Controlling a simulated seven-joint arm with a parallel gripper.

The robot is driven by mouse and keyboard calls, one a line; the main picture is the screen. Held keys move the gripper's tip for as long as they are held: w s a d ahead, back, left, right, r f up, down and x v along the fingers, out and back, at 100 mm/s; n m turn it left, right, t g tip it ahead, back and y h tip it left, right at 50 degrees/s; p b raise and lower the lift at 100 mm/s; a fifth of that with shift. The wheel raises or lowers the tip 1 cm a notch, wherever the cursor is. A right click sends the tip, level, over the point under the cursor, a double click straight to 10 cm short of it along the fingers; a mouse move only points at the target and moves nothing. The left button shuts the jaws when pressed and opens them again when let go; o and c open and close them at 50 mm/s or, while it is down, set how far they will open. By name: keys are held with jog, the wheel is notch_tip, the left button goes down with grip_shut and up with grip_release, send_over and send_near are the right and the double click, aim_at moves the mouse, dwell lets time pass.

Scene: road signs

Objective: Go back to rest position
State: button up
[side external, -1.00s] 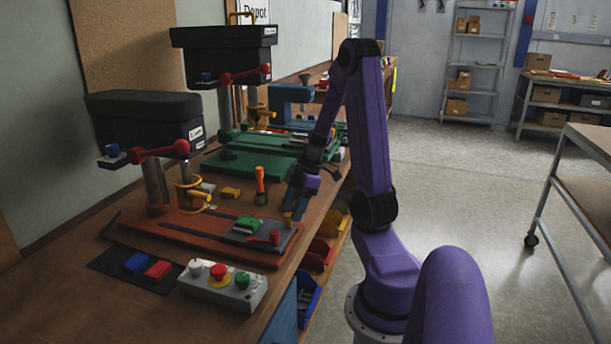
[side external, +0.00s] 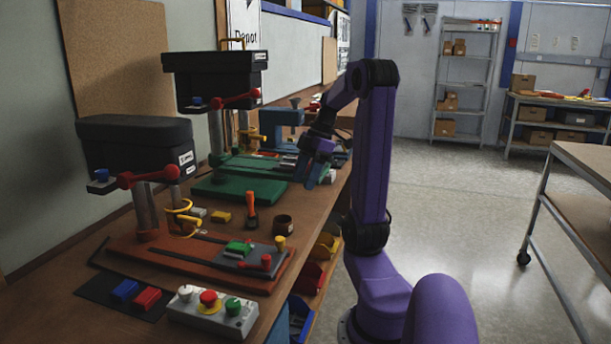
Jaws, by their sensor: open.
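My gripper (side external: 316,174) is at the end of the purple arm, raised above the right edge of the wooden workbench (side external: 222,283). It points downward with its fingers apart and nothing visible between them.
A red-based machine (side external: 190,255) with a black head (side external: 135,150) stands at the bench's near left. A button box (side external: 212,312), a dark round cup (side external: 283,225) and an orange-handled tool (side external: 251,205) are on the bench. Coloured bins (side external: 308,280) hang below its edge.

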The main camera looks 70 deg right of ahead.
dwell(0.4)
jog(key=w+a+f+n+g+h, duration=0.1)
jog(key=w+a+f+g, duration=0.1)
jog(key=a, duration=0.8)
jog(key=w+a+f+g, duration=0.2)
jog(key=w+a, duration=0.1)
jog(key=a, duration=0.8)
jog(key=s+a+f+n+t+h, duration=0.1)
jog(key=s+a+f, duration=0.3)
jog(key=s+a, duration=0.8)
jog(key=shift+s+a+n+h, duration=0.3)
jog(key=shift+a+n+h, duration=0.1)
jog(key=shift+a+n, duration=0.5)
jog(key=shift+r, duration=0.1)
jog(key=shift+c, duration=0.4)
